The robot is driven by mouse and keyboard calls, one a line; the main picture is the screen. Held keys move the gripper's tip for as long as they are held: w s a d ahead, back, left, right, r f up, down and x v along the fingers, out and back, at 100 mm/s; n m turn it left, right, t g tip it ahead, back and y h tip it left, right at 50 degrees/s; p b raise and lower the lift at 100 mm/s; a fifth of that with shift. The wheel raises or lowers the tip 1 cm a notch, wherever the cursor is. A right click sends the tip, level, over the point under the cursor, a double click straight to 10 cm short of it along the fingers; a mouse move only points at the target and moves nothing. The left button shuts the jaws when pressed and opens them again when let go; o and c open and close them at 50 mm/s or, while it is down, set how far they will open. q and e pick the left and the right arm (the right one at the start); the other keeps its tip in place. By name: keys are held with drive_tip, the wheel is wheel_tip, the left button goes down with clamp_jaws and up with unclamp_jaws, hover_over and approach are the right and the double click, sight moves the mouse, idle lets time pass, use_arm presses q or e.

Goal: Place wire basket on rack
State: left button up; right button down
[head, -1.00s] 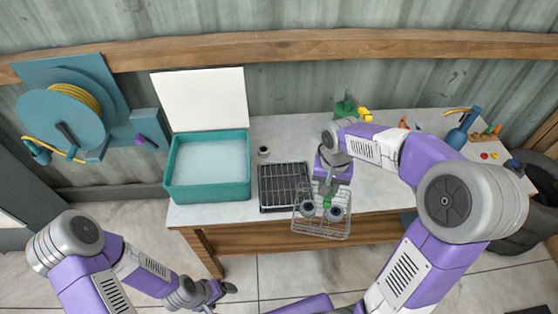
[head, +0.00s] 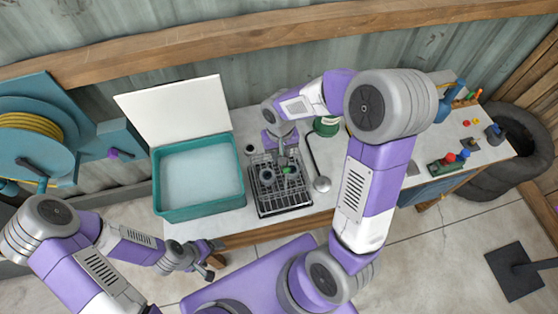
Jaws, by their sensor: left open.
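The wire basket (head: 270,170) holds small round grey pieces and something green. In the head view it overlaps the dark slatted rack (head: 276,207) on the table. I cannot tell whether it rests on the rack or hangs just above it. My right gripper (head: 284,161) is at the basket from above. Its fingertips blend into the wires, so its grip is not clear. My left gripper (head: 208,264) is open and empty, low at the table's front left, well apart from the basket.
A teal tub (head: 205,212) with an upright white lid (head: 178,110) stands left of the rack. A small dark cup (head: 249,150) sits between them. A round-ended metal tool (head: 321,184) lies close on the right. A green tray (head: 447,164) and a blue bottle (head: 452,98) stand farther right.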

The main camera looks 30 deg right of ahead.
wheel_tip(320, 180, down, 4)
drive_tip(key=shift+w+f, duration=0.1)
idle(0.4)
drive_tip(key=shift+f+b, duration=0.15)
drive_tip(key=shift+b, duration=0.15)
drive_tip(key=c, duration=0.9)
unclamp_jaws()
